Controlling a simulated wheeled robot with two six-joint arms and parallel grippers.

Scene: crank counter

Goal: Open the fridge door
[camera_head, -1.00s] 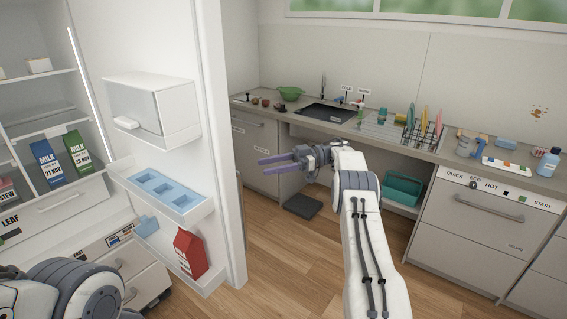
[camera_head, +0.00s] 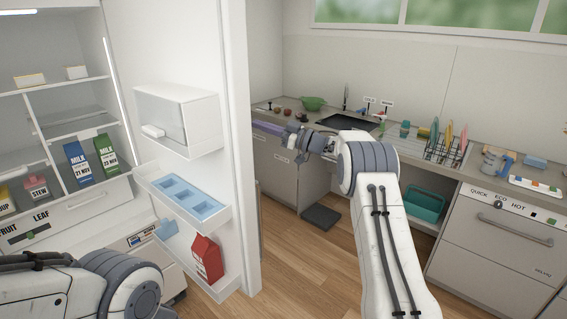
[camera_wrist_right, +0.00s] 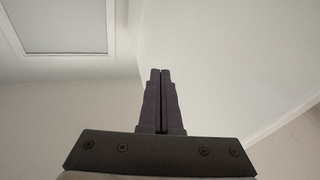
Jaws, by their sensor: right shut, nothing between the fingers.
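The fridge door (camera_head: 237,150) stands wide open in the head view, its inner side with a clear-fronted box, a blue egg tray and a red carton facing me. The fridge interior (camera_head: 60,110) shows at the left with shelves and cartons. My right gripper (camera_head: 268,128) is to the right of the door's edge, in front of the counter, and its purple fingers point left. In the right wrist view its fingers (camera_wrist_right: 160,100) are together with nothing between them. My left arm shows at the lower left, but its gripper is out of view.
A counter (camera_head: 400,145) with a sink, green bowl and dish rack (camera_head: 447,142) runs along the back and right. A dark mat (camera_head: 321,217) lies on the floor.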

